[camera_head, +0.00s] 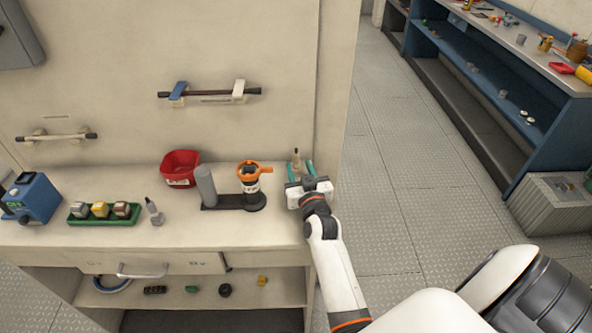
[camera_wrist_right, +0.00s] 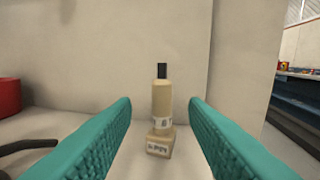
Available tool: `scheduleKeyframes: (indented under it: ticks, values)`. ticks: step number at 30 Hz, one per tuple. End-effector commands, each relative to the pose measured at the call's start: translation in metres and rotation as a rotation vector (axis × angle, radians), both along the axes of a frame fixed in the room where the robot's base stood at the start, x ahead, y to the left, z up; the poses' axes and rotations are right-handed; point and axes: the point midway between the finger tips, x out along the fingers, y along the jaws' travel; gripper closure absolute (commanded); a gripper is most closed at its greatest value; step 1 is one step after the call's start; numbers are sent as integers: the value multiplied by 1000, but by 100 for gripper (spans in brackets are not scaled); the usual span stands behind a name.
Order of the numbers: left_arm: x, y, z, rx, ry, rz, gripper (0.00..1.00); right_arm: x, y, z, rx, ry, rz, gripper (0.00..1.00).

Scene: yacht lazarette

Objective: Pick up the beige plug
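The beige plug (camera_head: 296,158) stands upright on the counter near its right end, close to the back wall. In the right wrist view the beige plug (camera_wrist_right: 161,105) has a slim body with a dark tip and a square labelled base. My right gripper (camera_head: 301,172) is open, its teal fingers pointing toward the wall. In the wrist view the plug shows centred in the gap between the fingers, with space on both sides. It looks just beyond the fingertips, with no contact visible. My left gripper is not in view.
An orange-topped dark device (camera_head: 250,178) and a grey cylinder (camera_head: 206,185) stand left of the gripper. A red bin (camera_head: 180,167), a grey plug (camera_head: 154,212) and a green tray (camera_head: 75,218) are farther left. A wall panel edge rises behind; open floor lies right.

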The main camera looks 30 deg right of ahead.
Motion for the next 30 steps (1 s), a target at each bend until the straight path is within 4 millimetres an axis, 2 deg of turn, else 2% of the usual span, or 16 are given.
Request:
scheduleKeyframes:
  ticks: [10,19,26,30]
  values:
    - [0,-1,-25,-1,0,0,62,42,-17,5,0,-3,-1,60]
    - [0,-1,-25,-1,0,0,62,46,-19,8,0,0,0,60]
    - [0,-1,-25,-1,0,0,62,46,-19,8,0,0,0,98]
    - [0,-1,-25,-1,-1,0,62,46,-19,8,1,0,0,100]
